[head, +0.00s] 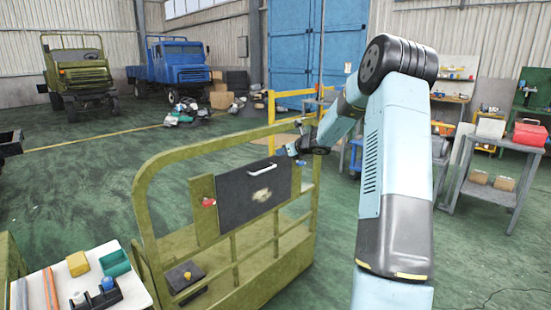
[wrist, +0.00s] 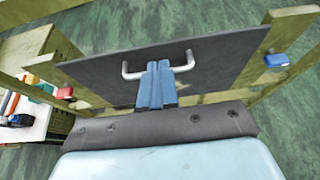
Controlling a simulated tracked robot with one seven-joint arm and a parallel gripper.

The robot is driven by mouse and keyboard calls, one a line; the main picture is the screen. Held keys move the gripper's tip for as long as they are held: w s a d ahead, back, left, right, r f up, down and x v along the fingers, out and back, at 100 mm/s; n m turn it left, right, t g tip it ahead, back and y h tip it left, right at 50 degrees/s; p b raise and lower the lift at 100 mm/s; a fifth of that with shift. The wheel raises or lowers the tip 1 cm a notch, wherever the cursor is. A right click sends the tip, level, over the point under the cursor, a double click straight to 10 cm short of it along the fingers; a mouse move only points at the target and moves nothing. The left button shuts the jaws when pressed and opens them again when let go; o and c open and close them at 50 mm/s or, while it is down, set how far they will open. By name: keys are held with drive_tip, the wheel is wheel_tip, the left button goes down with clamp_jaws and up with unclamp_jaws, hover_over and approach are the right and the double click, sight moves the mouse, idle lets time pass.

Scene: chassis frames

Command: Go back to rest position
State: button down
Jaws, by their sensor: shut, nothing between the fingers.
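My gripper (wrist: 157,84) shows blue fingers pressed together in the wrist view, with nothing between them. The fingers overlap the middle of a grey bar handle (wrist: 186,62) in that picture. In the head view my gripper (head: 292,150) is at the end of my bent arm, above and right of the dark panel (head: 238,198). The handle (head: 264,168) is on that panel, apart from the gripper. The panel stands upright on an olive metal frame (head: 150,205) and also fills the middle of the wrist view (wrist: 225,60).
A red knob (head: 208,202) and a blue knob (head: 301,162) flank the panel. A white table (head: 125,297) with small parts and bins is at front left. A workbench (head: 480,190) with a red toolbox (head: 530,133) is at right. Open green floor lies behind the frame.

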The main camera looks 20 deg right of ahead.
drive_tip(key=shift+s+d+r, duration=0.15)
drive_tip(key=shift+s+r, duration=0.45)
drive_tip(key=s+a+r+n+g, duration=0.2)
drive_tip(key=s+a+r+n, duration=0.3)
drive_tip(key=s+a+n, duration=0.5)
drive_tip(key=s+a+r+n+g, duration=0.3)
drive_tip(key=s+a+r+n, duration=0.3)
drive_tip(key=s+a, duration=0.45)
drive_tip(key=s+d+n+h, duration=0.2)
drive_tip(key=s+n, duration=0.5)
drive_tip(key=s, duration=0.9)
drive_tip(key=s+d+n+g+h, duration=0.1)
drive_tip(key=s+n+h, duration=0.2)
drive_tip(key=s+n, duration=0.5)
drive_tip(key=s, duration=0.8)
drive_tip(key=shift+s+d+f, duration=0.25)
drive_tip(key=shift+d+f, duration=0.1)
drive_tip(key=shift+f, duration=0.05)
